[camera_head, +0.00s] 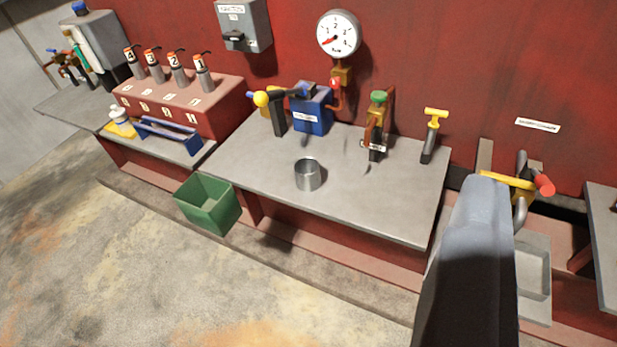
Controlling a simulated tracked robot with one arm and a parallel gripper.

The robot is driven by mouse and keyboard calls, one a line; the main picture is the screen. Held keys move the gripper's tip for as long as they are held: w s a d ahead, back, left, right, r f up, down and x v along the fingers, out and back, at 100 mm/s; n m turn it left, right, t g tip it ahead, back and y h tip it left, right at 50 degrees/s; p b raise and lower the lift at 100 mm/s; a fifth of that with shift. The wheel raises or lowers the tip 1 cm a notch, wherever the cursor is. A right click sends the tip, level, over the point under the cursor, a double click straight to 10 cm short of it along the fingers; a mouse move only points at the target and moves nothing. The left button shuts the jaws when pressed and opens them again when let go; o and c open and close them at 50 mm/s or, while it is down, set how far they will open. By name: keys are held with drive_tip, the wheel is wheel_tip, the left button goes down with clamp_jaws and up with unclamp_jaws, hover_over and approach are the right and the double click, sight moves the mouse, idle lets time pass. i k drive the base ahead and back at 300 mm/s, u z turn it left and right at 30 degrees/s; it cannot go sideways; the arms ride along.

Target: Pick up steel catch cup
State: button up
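The steel catch cup (308,174) is a short, shiny open-topped cylinder. It stands upright on the grey bench top (350,197), left of the bench's middle and near its front edge. My gripper (484,200) shows as a blunt grey form rising from the lower right, well to the right of the cup and apart from it. Two separate fingertips cannot be made out, so its opening is hidden. Nothing covers the cup.
A blue pump-like unit (312,112) with a yellow-knobbed lever stands behind the cup. A green-knobbed valve (377,120) and a yellow T-handle (435,122) stand to the right. A green bin (207,205) sits at the front left. Bench around the cup is clear.

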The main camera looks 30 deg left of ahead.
sight(307, 172)
drive_tip(key=z, duration=0.05)
drive_tip(key=k, duration=1.1)
drive_tip(key=u, duration=0.75)
drive_tip(key=i, duration=1.35)
drive_tip(key=z, duration=0.35)
drive_tip(key=i, duration=1)
drive_tip(key=z, duration=0.65)
drive_tip(key=k, duration=0.7)
drive_tip(key=z, duration=0.2)
